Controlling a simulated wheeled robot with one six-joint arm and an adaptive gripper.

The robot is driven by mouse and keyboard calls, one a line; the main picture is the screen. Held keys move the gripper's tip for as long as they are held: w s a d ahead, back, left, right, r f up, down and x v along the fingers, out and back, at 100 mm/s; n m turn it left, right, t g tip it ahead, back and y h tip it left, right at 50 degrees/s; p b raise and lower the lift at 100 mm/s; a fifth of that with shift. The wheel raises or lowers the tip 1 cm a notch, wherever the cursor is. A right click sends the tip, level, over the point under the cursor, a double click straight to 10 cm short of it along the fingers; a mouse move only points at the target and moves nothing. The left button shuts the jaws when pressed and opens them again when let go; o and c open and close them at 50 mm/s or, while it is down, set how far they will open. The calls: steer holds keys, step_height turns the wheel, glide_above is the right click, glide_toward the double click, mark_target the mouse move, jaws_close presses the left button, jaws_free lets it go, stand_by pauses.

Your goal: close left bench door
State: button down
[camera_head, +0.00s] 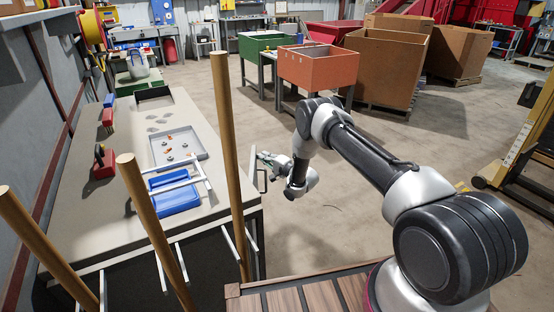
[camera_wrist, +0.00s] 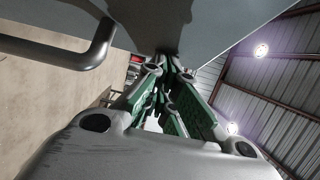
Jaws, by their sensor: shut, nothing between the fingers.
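The bench (camera_head: 95,225) stands along the left wall in the head view, its long side towards my arm. My gripper (camera_head: 263,157) is beside that long side, with its fingers close to the bench edge. In the wrist view a grey flat panel (camera_wrist: 215,20), seemingly a bench door, fills the top, with a bent bar handle (camera_wrist: 88,48) on its left part. The green fingers of my gripper (camera_wrist: 170,68) are shut and empty, close to the panel; I cannot tell if they touch it. The head view does not clearly show how far the door stands open.
A grey tray (camera_head: 197,143) with small pieces and a blue tray (camera_head: 175,200) lie on the bench. Wooden poles (camera_head: 222,120) rise in front of it. An orange bin (camera_head: 322,68), a green bin (camera_head: 258,46) and cardboard boxes (camera_head: 385,65) stand behind. The floor between is clear.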

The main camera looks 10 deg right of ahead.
steer(key=a+n+g+y, duration=0.4)
steer(key=a+g, duration=0.1)
steer(key=a, duration=1.2)
steer(key=shift+a+y, duration=0.3)
steer(key=shift+a, duration=0.05)
